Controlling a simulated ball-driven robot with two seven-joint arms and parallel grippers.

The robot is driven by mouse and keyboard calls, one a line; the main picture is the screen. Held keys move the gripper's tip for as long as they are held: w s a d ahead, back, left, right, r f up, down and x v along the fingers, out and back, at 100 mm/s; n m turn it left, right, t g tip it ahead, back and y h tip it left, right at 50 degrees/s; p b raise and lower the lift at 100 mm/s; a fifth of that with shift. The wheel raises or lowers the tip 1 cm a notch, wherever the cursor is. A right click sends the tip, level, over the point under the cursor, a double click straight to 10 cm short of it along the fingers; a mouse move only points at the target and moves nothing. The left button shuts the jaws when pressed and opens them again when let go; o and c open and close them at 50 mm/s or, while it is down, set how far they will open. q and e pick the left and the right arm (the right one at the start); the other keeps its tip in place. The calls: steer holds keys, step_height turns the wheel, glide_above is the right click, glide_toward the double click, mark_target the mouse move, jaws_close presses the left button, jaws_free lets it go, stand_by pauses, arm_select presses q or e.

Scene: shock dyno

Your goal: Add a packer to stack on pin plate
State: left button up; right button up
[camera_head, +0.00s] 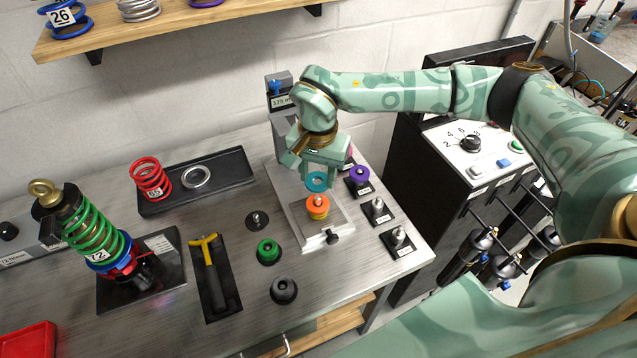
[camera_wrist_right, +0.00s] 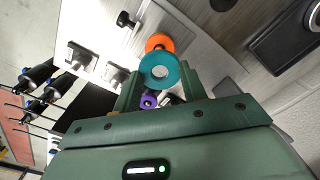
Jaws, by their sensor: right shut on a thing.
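My right gripper (camera_head: 318,178) is shut on a teal ring-shaped packer (camera_head: 316,189) and holds it tilted above the stack. In the right wrist view the teal packer (camera_wrist_right: 146,74) sits between the fingers, its round hole visible. The stack has an orange packer (camera_head: 315,208) on top and yellow below, around a silver pin on the pin plate (camera_head: 290,205). The teal packer is apart from the stack in the head view; in the wrist view it partly overlaps the orange packer (camera_wrist_right: 157,43). My left gripper is not in view.
To the right stand posts with a purple packer (camera_head: 360,174) and silver pins (camera_head: 378,208). To the left are a green packer (camera_head: 268,251), a dark grey one (camera_head: 284,290) and a bare pin (camera_head: 257,220). A shock with a green spring (camera_head: 92,238) stands far left.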

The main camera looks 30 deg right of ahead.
mark_target(318, 197)
steer(key=shift+d+f+n, duration=0.1)
steer(key=shift+d+n, duration=0.05)
steer(key=shift+n, duration=0.35)
steer(key=shift+f, duration=0.1)
steer(key=shift+a+f+b, duration=0.2)
steer(key=shift+f+b, duration=0.25)
steer(key=shift+b, duration=0.1)
steer(key=shift+f+b, duration=0.3)
steer(key=shift+f, duration=0.1)
steer(key=shift+d+f+b, duration=0.1)
steer(key=shift+f+b, duration=0.5)
steer(key=shift+f, duration=0.1)
steer(key=shift+f+b, duration=0.9)
steer(key=shift+b, duration=0.15)
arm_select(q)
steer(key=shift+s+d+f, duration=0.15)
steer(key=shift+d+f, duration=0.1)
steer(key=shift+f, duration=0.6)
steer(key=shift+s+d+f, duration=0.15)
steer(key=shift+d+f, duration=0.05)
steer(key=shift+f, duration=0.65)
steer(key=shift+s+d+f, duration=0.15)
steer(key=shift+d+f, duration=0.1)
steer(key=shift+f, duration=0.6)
arm_select(e)
steer(key=shift+f, duration=0.75)
steer(key=o, duration=1)
